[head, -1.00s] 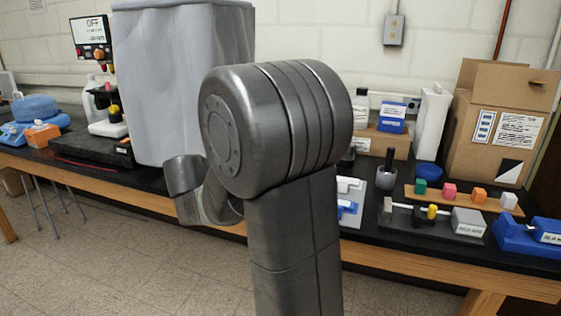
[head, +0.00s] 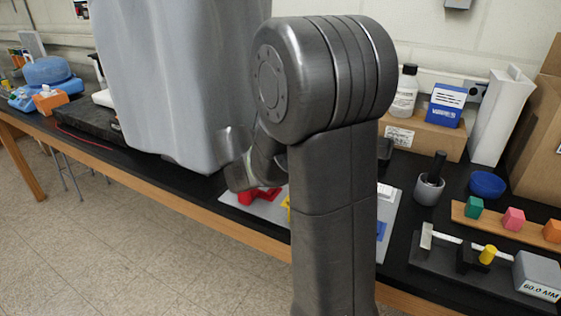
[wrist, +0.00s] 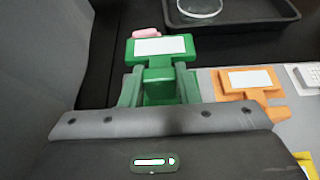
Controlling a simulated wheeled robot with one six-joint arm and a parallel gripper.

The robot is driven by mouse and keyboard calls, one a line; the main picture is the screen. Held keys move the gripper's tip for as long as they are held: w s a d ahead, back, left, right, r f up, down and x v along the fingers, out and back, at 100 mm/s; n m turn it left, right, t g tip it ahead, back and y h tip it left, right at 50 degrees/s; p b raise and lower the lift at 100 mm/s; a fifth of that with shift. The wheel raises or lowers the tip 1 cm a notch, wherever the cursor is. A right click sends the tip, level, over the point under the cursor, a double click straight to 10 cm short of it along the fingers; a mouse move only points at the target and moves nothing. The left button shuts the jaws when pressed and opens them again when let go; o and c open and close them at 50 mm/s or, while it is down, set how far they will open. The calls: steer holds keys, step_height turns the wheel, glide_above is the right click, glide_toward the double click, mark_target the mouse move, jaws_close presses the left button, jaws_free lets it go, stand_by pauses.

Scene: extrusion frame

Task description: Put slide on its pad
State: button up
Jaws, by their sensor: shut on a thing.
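In the wrist view, my gripper (wrist: 159,82) is shut on a green piece (wrist: 162,62) that has a wide head with a blank white label. I cannot tell whether this piece is the slide. An orange piece (wrist: 252,97) of similar shape, also with a white label (wrist: 250,78), lies on a pale grey board (wrist: 208,84) to the right. In the head view the board (head: 234,200) shows a red piece (head: 262,195) and bits of yellow and blue. My arm hides the fingers and the green piece there. I cannot make out a pad for the green piece.
A pink item (wrist: 146,33) lies just behind the green piece. A black tray (wrist: 245,24) holds a glass dish (wrist: 200,8). A large grey draped object (head: 165,80) stands left of my arm. A mortar (head: 429,188) and blue bowl (head: 487,184) stand right.

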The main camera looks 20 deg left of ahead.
steer(key=shift+f+b, duration=0.45)
steer(key=shift+f, duration=2.1)
steer(key=shift+f, duration=0.25)
steer(key=o, duration=1)
steer(key=shift+c, duration=0.2)
steer(key=shift+r, duration=0.1)
steer(key=shift+s+r, duration=0.2)
steer(key=shift+r, duration=0.15)
steer(key=p+v, duration=0.1)
steer(key=v, duration=1)
steer(key=shift+s+a, duration=0.1)
steer(key=shift+s, duration=0.15)
